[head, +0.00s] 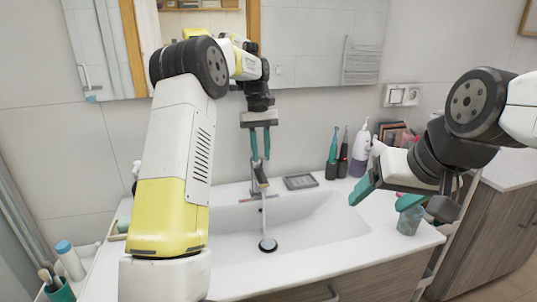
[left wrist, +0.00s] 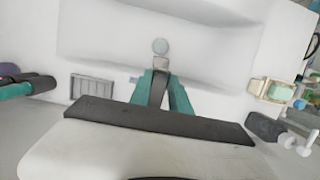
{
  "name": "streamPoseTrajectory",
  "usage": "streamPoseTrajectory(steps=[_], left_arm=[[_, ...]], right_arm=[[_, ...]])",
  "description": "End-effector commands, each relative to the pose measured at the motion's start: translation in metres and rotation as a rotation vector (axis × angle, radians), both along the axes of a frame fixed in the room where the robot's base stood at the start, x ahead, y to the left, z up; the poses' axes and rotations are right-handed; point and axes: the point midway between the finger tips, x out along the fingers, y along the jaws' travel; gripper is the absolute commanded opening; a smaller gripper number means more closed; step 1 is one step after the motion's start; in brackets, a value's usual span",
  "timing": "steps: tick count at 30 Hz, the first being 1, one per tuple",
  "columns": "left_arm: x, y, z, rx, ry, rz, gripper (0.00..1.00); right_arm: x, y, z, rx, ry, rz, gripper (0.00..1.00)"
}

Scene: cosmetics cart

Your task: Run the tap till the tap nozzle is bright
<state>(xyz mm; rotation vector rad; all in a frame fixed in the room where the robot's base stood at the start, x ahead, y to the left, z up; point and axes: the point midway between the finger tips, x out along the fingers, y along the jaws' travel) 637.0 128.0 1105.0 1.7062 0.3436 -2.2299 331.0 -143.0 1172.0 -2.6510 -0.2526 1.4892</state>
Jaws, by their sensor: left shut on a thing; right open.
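The tap (head: 262,183) stands at the back of the white sink (head: 320,228). My right gripper (head: 384,197) is open and empty above the counter at the right.
A soap dish (head: 300,182), electric toothbrushes (head: 334,155) and a pump bottle (head: 361,152) stand behind the sink. A blue-capped bottle (head: 69,260) and a brush cup (head: 58,290) are at the left. The basin is empty.

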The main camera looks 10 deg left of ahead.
Motion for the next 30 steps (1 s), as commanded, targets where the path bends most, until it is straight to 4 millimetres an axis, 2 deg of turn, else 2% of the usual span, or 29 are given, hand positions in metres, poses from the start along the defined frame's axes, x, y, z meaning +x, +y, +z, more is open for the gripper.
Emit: streamPoseTrajectory(steps=[4,5,8,20,30], left_arm=[[0.001,-0.001,0.001,-0.002,-0.005,-0.002,0.00],[0.001,-0.001,0.001,-0.002,-0.005,-0.002,0.27],[0.001,-0.001,0.001,-0.002,-0.005,-0.001,0.45],[0.002,0.000,0.006,0.000,-0.003,0.000,0.45],[0.017,0.004,0.056,0.000,-0.005,0.000,0.45]], right_arm=[[0.000,0.000,0.000,0.000,0.000,0.000,0.75],[0.000,0.000,0.000,0.000,0.000,0.000,0.75],[0.000,0.000,0.000,0.000,0.000,0.000,0.75],[0.000,0.000,0.000,0.000,0.000,0.000,0.75],[0.000,0.000,0.000,0.000,0.000,0.000,0.75]])
